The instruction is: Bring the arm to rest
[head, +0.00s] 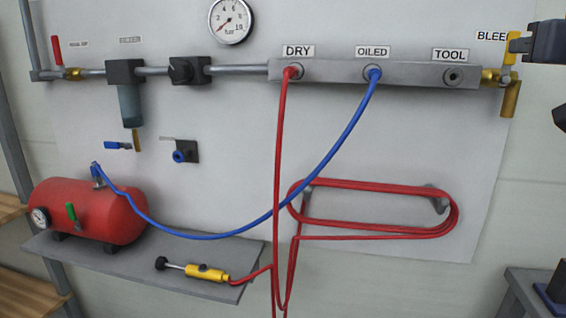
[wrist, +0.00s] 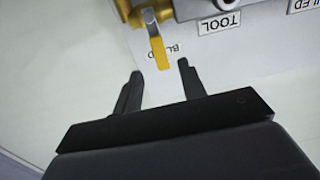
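My gripper (wrist: 160,69) is open in the wrist view, its two dark fingers apart with nothing held. The free end of the yellow bleed valve lever (wrist: 158,50) shows between the fingertips, with a gap on both sides. In the head view my gripper (head: 522,44) is at the upper right edge, beside the upright yellow lever (head: 511,48). Its fingers are partly hard to make out there. Whether it touches the lever cannot be told from the head view.
A grey manifold (head: 415,75) carries a red hose (head: 280,150) at DRY and a blue hose (head: 340,145) at OILED; TOOL is empty. A red tank (head: 100,212) and a yellow-bodied tool (head: 207,273) rest on the shelf (head: 150,268). Coiled red hose (head: 375,233) hangs lower right.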

